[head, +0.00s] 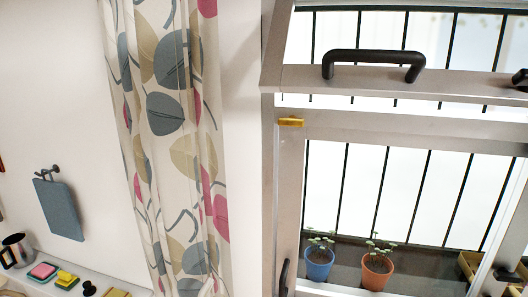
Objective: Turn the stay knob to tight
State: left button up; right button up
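The window (290,165) has a pale grey frame and fills the right half of the head view. Its upper sash (300,80) stands out from the frame and carries a black bar handle (373,57) on its lower rail. A small brass-yellow fitting (291,122) sits on the frame at the left, below that sash. A black part (520,79) is cut off at the right edge. I cannot tell which part, if any, is the stay knob or how it is turned. Neither of my grippers shows.
A leaf-patterned curtain (165,110) hangs left of the window. A blue pot (319,264) and an orange pot (377,272) with seedlings stand inside the lower opening, before dark bars. A grey-blue board (60,208) hangs on the left wall above a shelf with a metal mug (17,249) and sponges.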

aim_at(292, 120)
jog(key=k+j+z, duration=0.25)
jog(key=j+z, duration=0.15)
jog(key=k+j+z, duration=0.6)
jog(key=z, duration=0.15)
jog(key=k+j+z, duration=0.1)
jog(key=k+z, duration=0.25)
jog(key=k, duration=0.05)
